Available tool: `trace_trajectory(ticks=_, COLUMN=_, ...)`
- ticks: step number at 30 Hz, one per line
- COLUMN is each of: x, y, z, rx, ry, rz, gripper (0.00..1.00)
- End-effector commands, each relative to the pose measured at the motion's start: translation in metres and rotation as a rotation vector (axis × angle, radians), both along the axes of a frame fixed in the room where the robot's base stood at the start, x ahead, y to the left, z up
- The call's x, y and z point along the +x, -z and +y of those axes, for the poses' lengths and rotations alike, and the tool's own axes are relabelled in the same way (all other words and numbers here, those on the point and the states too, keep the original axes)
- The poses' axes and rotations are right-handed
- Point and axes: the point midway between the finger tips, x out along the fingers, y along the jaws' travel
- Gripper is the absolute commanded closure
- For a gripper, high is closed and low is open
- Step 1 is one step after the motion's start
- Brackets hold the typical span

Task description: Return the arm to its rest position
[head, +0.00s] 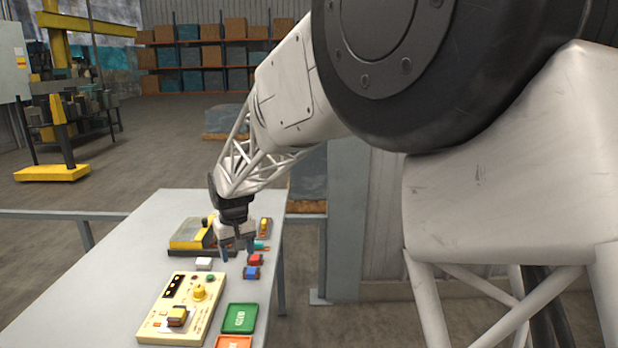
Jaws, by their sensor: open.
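My gripper (238,250) is open above the table (105,265), its fingers pointing down. Nothing shows between its fingers. It is near a yellow and black device (190,234) at the far end of the table, which it partly hides. My arm reaches from the upper right down to the table.
A beige panel (150,322), a green tray (240,318) and an orange tray (233,342) are nearer. The table's left side is clear.

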Motion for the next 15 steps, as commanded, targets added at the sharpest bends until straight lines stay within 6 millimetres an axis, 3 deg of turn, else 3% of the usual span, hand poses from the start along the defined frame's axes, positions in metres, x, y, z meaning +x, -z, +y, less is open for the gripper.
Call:
trace_trajectory(ticks=3, x=-0.014, y=-0.018, z=-0.036, rx=0.005, ry=0.036, rz=-0.012, gripper=0.39)
trace_trajectory(ticks=15, x=-0.074, y=-0.063, z=-0.143, rx=0.021, ry=0.150, rz=-0.048, gripper=0.39)
